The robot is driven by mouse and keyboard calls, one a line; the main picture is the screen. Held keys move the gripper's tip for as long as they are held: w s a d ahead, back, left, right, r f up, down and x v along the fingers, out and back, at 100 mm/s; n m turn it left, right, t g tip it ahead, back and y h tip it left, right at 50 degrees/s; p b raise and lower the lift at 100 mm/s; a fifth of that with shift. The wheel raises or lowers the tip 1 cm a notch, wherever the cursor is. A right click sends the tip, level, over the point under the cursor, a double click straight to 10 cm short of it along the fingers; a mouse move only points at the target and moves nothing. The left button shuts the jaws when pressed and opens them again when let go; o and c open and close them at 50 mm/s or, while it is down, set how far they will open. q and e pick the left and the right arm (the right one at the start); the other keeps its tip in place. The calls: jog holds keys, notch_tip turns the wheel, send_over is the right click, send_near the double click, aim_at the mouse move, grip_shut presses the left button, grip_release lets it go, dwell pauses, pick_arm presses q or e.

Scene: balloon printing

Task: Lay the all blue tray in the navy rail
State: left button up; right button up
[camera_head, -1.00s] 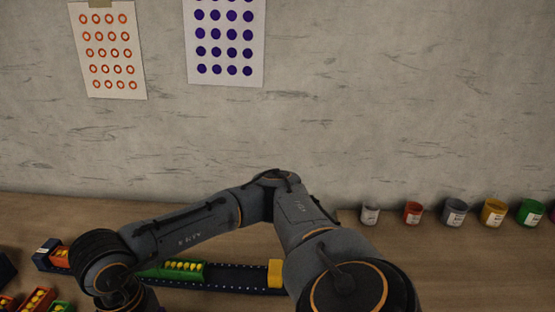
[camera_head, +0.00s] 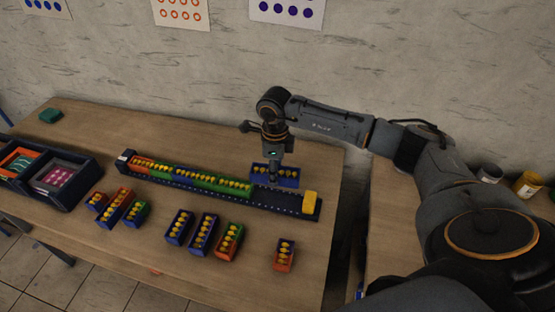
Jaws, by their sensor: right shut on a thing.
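The blue tray (camera_head: 290,183) with yellow balls is held in my right gripper (camera_head: 274,172), which is shut on it. It is at the far edge of the navy rail (camera_head: 286,203), over its right part; I cannot tell how high it is above the rail. The rail's left and middle hold an orange-red tray (camera_head: 150,169) and green trays (camera_head: 215,185). The stretch beside the yellow end block (camera_head: 310,202) is bare. My left gripper is out of view.
Dark bins (camera_head: 70,190) stand at the left. The table behind the rail is mostly clear.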

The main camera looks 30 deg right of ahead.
jog(key=shift+d+f+m, duration=0.15)
jog(key=shift+d+m, duration=0.3)
jog(key=shift+m, duration=0.15)
jog(key=b, duration=0.5)
send_over(277, 201)
jog(key=shift+f, duration=3.95)
jog(key=shift+f+b, duration=0.85)
jog(key=shift+f, duration=0.25)
jog(key=shift+f+b, duration=0.4)
jog(key=shift+b, duration=0.1)
jog(key=o, duration=1.2)
jog(key=shift+o, duration=0.2)
jog(key=shift+r, duration=0.2)
notch_tip(277, 201, up, 12)
jog(key=shift+f, duration=0.15)
